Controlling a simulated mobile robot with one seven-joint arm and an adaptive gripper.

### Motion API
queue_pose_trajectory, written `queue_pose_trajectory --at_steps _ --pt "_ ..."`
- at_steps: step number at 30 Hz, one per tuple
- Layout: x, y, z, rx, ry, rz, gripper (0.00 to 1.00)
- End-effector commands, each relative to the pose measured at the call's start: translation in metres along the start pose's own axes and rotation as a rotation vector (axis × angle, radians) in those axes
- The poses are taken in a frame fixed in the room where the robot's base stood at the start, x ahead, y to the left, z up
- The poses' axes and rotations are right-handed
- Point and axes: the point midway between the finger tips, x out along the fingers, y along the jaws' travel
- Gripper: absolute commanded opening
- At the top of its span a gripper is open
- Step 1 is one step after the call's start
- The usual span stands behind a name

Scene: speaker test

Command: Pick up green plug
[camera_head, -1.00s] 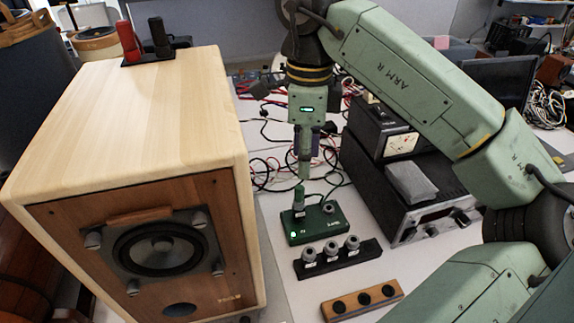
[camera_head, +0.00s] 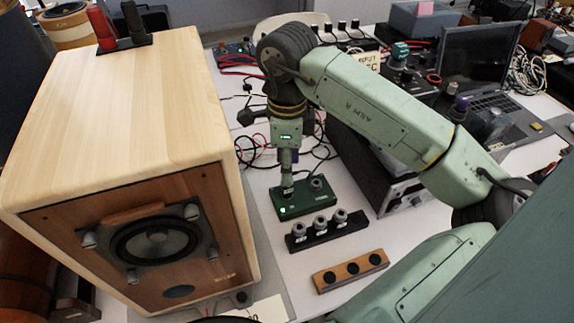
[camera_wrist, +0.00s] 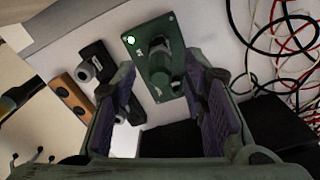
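The green plug (camera_wrist: 158,64) stands upright on a small green box (camera_head: 317,204) with a lit green light. My gripper (camera_head: 287,184) points straight down over the left part of this box and hides most of the plug in the head view. In the wrist view my gripper (camera_wrist: 162,95) is open, with its two purple-padded fingers wide apart. The plug shows between and beyond the fingertips, and I see no finger closed on it. A grey knob-like connector (camera_head: 317,182) sits beside it on the same box.
A black holder (camera_head: 326,230) with three grey plugs stands in front of the box. A wooden block (camera_head: 349,271) with three black holes lies nearer. A large wooden speaker (camera_head: 130,110) stands left; dark equipment (camera_head: 372,160) stands right. Cables lie behind.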

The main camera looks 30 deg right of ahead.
Motion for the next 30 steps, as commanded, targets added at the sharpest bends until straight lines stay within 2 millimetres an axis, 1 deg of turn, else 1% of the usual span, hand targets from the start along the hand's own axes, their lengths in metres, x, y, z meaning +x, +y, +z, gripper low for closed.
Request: queue_pose_trajectory --at_steps 3,9,11,27,30 --pt "0.0077 0.0003 0.0004 0.000 -0.001 0.000 0.40" --pt "0.0091 0.0001 0.0004 0.000 -0.001 -0.001 0.40" --pt "0.0090 0.0001 0.0004 0.000 -0.001 -0.001 0.36" --pt "0.0086 0.0001 0.0004 -0.001 0.000 -0.001 0.00" --pt "0.0085 0.0001 0.0004 -0.001 -0.001 -0.001 0.00"
